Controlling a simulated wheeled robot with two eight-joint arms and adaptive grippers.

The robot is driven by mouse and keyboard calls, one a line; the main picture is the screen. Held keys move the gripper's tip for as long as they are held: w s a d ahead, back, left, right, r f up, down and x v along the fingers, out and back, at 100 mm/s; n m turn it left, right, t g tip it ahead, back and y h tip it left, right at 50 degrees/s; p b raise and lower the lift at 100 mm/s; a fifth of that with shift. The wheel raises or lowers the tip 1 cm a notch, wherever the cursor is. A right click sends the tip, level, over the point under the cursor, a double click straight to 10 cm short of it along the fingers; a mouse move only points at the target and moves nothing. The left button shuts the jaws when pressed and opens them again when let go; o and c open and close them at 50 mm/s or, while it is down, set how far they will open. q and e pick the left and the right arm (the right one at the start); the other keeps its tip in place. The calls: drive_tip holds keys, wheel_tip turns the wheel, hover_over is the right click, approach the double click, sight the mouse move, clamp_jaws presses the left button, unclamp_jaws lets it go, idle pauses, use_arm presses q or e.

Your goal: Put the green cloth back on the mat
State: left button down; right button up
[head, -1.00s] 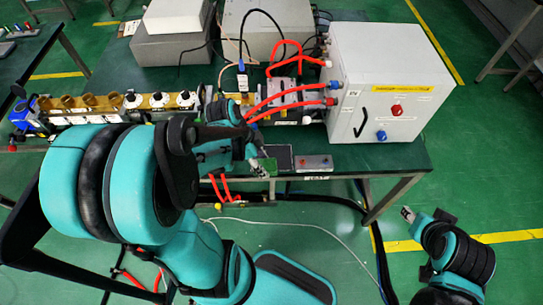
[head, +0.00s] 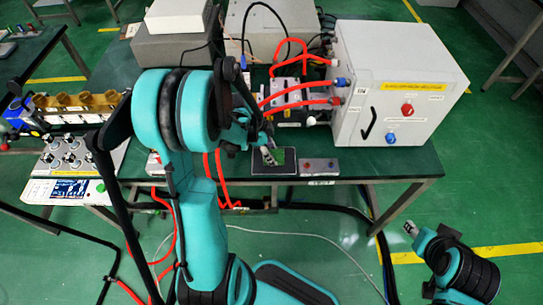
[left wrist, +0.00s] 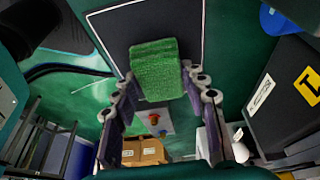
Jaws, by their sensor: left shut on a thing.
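The green cloth (head: 277,157) is a small folded piece at the tip of my left gripper (head: 268,150). In the left wrist view the cloth (left wrist: 157,68) sits between the fingers of my left gripper (left wrist: 163,88), which is shut on it. The mat (head: 259,169) is black with a thin white border and lies near the table's front edge. In the left wrist view the cloth overlaps the mat (left wrist: 188,22); I cannot tell whether they touch. My right gripper (head: 410,228) is low at the right, away from the table; its fingers are too small to read.
A white cabinet (head: 380,110) stands at the table's right end. Red hoses (head: 285,97) run behind the mat. A control panel (head: 66,180) is at the left.

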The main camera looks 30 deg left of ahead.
use_arm(q)
drive_tip(key=shift+f, duration=0.4)
drive_tip(key=shift+r, duration=0.15)
drive_tip(key=c, duration=0.8)
unclamp_jaws()
drive_tip(key=shift+c, duration=0.2)
